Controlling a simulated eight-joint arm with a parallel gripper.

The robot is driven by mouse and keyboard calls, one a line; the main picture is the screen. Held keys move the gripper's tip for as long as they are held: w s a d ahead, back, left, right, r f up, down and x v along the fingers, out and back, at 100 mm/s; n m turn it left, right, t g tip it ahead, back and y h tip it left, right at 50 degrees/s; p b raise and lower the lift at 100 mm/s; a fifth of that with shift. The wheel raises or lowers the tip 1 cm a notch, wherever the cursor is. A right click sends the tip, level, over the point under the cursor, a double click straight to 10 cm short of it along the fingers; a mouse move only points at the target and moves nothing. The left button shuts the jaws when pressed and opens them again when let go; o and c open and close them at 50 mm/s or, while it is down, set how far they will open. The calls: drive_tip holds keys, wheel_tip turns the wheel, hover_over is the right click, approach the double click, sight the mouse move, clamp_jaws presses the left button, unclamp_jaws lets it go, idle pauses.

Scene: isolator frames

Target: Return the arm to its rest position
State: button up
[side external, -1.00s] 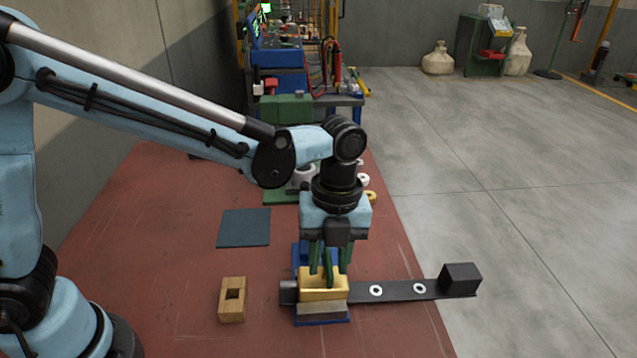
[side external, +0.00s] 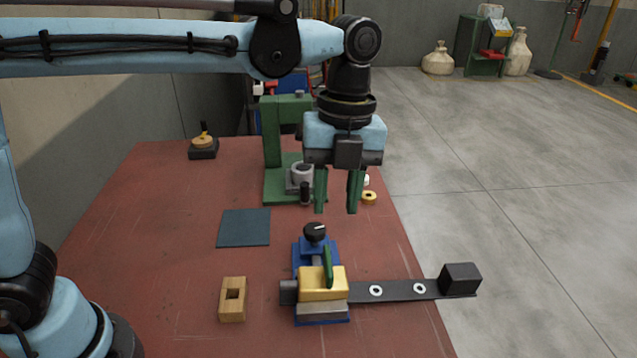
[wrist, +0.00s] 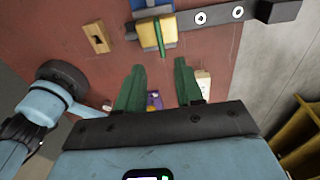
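My gripper (side external: 337,192) hangs in the air above the red table (side external: 165,255), fingers pointing down. Its two green fingers are apart with nothing between them. They also show spread in the wrist view (wrist: 159,85). Below it is a blue fixture (side external: 300,250) with a yellow block (side external: 322,284), a black knob (side external: 315,231) and an upright green piece (side external: 328,266). The fixture and yellow block (wrist: 143,28) show at the top of the wrist view, ahead of the fingertips. My gripper touches none of them.
A black bar (side external: 398,290) with white rings runs right from the fixture to a black block (side external: 460,279). A wooden block (side external: 232,300) and dark mat (side external: 243,228) lie left. A green press (side external: 272,150) stands behind my gripper. The table's left part is bare.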

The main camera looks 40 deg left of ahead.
drive_tip(key=shift+r, duration=0.3)
drive_tip(key=s+a+f+n+t, duration=0.2)
drive_tip(key=a+n, duration=0.4)
drive_tip(key=n, duration=0.3)
drive_tip(key=s+a+f+n+t, duration=0.1)
drive_tip(key=s+a+n+t, duration=0.1)
drive_tip(key=a+n, duration=0.3)
drive_tip(key=s+a+f+n+t, duration=0.2)
drive_tip(key=a+n+t, duration=0.2)
drive_tip(key=n, duration=0.9)
drive_tip(key=a, duration=0.2)
drive_tip(key=shift+a+f, duration=0.35)
drive_tip(key=shift+s, duration=0.1)
